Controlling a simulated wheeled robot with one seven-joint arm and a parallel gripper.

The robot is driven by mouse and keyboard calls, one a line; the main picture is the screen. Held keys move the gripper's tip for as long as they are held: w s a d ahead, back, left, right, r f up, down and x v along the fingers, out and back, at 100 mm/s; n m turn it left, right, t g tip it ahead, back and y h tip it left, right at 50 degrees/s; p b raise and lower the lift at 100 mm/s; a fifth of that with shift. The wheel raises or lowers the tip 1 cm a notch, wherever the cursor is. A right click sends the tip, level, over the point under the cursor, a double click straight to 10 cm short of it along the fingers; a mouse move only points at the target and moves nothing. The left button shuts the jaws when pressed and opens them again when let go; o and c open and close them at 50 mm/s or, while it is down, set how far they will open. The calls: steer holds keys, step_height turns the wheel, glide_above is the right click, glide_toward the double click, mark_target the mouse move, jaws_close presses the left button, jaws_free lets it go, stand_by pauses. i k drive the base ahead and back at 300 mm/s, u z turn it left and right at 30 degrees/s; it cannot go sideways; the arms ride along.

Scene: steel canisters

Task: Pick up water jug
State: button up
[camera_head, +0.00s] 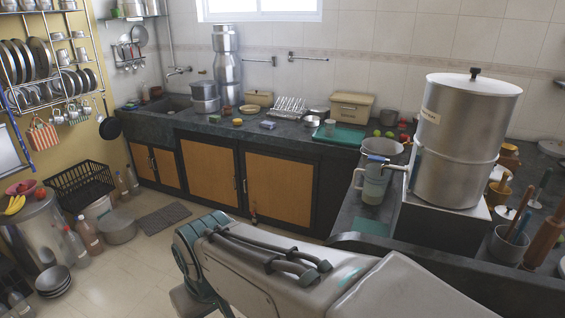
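A light grey jug (375,188) with a handle on its left side stands on the dark counter at the right. It is under the tap (385,163) of a large steel water canister (460,130). The tap has a blue lever and hides part of the jug's top. A wider steel vessel (381,148) is right behind the jug. My arm crosses the bottom foreground, below and in front of the counter. My gripper is not visible.
A green tray (340,137) and stacked steel pots (226,62) are on the back counter. The floor at left centre is partly clear.

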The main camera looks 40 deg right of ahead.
mark_target(373, 189)
steer(key=i, duration=2.55)
steer(key=z, duration=2.7)
steer(key=i, duration=0.9)
steer(key=z, duration=0.7)
